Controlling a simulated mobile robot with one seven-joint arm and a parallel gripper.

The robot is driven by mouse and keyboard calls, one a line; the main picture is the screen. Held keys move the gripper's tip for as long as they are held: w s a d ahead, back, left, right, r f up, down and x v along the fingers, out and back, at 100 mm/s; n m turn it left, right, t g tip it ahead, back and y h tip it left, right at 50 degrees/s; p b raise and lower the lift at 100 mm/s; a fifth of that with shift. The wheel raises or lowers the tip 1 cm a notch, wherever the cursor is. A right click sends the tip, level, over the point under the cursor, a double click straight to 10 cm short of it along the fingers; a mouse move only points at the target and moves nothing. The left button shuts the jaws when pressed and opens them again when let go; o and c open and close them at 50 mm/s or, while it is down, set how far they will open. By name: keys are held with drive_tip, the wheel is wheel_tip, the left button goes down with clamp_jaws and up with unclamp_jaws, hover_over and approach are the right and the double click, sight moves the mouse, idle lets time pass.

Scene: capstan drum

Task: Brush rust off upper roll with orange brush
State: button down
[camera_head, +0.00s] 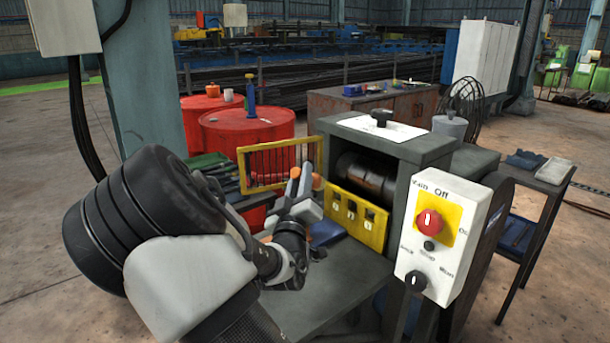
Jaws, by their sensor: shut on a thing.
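The upper roll (366,174) is a dark cylinder with brown rusty patches, lying horizontally inside the grey machine housing (427,147). Its lower part is hidden behind a yellow panel (357,216). My gripper (304,183) is in front and to the left of the housing opening, apart from the roll. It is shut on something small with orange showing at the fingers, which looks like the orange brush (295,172). Most of the brush is hidden, and its bristles cannot be made out.
A yellow barred guard (247,170) stands swung out left of the opening, close behind my gripper. A white control box (447,240) with a red knob juts out at front right. Red drums (245,135) stand behind. A grey table surface (330,290) lies below my arm.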

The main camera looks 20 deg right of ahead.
drive_tip(key=shift+d, duration=0.1)
idle(0.3)
drive_tip(key=w+d+b, duration=0.2)
drive_tip(key=d, duration=0.5)
drive_tip(key=shift+w, duration=0.4)
drive_tip(key=shift+w+d+b, duration=0.2)
drive_tip(key=shift+d+b, duration=0.1)
drive_tip(key=shift+d, duration=0.3)
idle(0.4)
drive_tip(key=shift+s+d, duration=2.3)
drive_tip(key=shift+s, duration=3.25)
drive_tip(key=w+a, duration=0.4)
drive_tip(key=w, duration=0.7)
drive_tip(key=shift+a, duration=0.3)
